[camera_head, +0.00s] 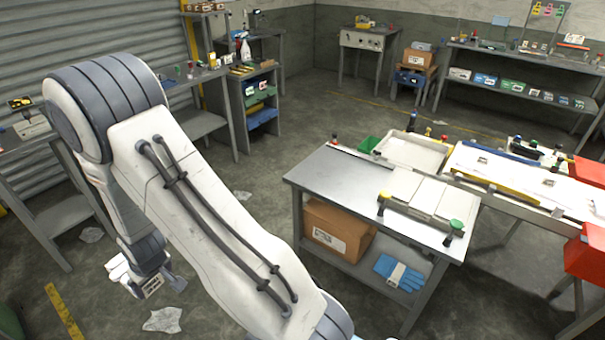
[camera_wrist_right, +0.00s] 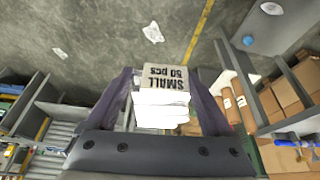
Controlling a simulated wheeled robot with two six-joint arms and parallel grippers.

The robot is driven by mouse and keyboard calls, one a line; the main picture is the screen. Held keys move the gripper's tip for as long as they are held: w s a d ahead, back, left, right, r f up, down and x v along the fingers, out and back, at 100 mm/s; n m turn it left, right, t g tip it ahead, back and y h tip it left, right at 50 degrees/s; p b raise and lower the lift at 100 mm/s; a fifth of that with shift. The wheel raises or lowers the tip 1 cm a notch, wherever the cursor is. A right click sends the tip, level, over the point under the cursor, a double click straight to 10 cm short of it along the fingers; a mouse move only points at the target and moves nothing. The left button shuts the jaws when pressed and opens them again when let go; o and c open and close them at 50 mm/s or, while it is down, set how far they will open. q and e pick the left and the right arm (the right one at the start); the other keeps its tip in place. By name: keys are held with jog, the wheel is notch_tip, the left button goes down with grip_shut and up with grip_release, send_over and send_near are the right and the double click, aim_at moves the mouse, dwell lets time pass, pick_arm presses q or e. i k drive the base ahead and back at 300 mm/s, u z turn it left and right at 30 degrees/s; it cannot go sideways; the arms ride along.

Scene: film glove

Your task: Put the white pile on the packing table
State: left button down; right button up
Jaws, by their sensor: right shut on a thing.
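The white pile (camera_wrist_right: 162,108) is between the two fingers of my right gripper (camera_wrist_right: 160,85) in the right wrist view. It has a grey-beige label band reading "SMALL 50 pcs". In the head view, my right gripper (camera_head: 136,284) is low at the left, shut on the white pile (camera_head: 117,267), above the floor. A grey metal-topped table (camera_head: 328,178) stands right of centre, well apart from the gripper; I cannot tell for sure whether it is the packing table. My left gripper is not in view.
The metal table's lower shelf holds a cardboard box (camera_head: 338,230) and blue gloves (camera_head: 398,272). Red bins (camera_head: 587,250) are at far right. Scraps (camera_head: 163,320) lie on the floor.

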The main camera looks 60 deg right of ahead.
aim_at(339, 174)
jog(key=z, duration=0.15)
jog(key=i, duration=1.35)
jog(key=z, duration=1.15)
jog(key=i, duration=1)
jog(key=z, duration=0.8)
